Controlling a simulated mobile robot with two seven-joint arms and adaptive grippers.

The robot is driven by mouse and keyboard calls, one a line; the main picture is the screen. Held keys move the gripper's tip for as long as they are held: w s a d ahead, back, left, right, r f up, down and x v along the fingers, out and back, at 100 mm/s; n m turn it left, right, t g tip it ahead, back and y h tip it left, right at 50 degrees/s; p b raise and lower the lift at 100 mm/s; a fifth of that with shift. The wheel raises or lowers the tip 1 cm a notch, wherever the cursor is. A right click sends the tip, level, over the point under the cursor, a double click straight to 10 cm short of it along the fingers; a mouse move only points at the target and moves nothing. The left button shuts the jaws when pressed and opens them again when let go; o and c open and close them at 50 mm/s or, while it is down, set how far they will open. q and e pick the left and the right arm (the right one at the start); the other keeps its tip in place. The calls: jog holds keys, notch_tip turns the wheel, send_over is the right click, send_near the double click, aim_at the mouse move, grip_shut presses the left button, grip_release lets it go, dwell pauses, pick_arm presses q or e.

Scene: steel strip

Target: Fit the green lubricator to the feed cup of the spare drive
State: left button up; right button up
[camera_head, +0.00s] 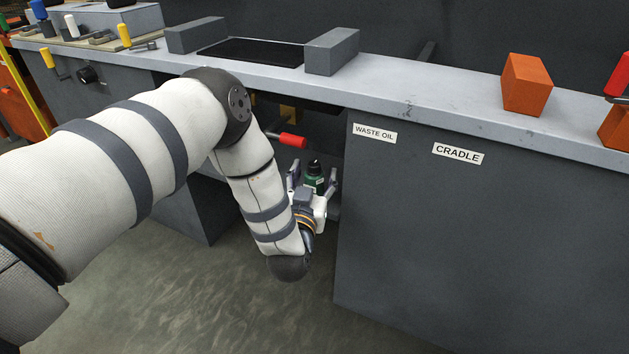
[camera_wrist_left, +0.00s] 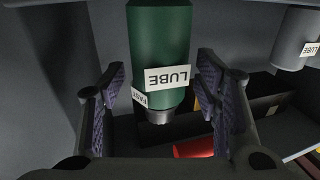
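The green lubricator (camera_head: 314,184), a dark green bottle with a black top, stands upright in the recess below the bench. In the left wrist view the lubricator (camera_wrist_left: 160,48) appears inverted, with its LUBE label facing the camera. My left gripper (camera_head: 313,178) is open around it, one finger on each side. The wrist view shows the gripper's (camera_wrist_left: 163,75) pads with narrow gaps to the bottle; I see no clear contact. The bottle's base is hidden in the head view. I cannot identify the spare drive or its feed cup. My right gripper is not in view.
A grey bottle (camera_wrist_left: 296,42), also labelled LUBE, is beside the green one. A red handle (camera_head: 291,141) sticks out above the gripper. The bench front labelled CRADLE (camera_head: 458,153) borders the recess at right. An orange block (camera_head: 527,84) and grey blocks (camera_head: 332,51) stand on the bench.

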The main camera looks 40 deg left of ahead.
aim_at(314, 163)
pick_arm(q)
grip_shut()
notch_tip(314, 163, up, 4)
jog(key=p, duration=0.3)
jog(key=shift+r, duration=0.2)
jog(key=shift+f, duration=0.2)
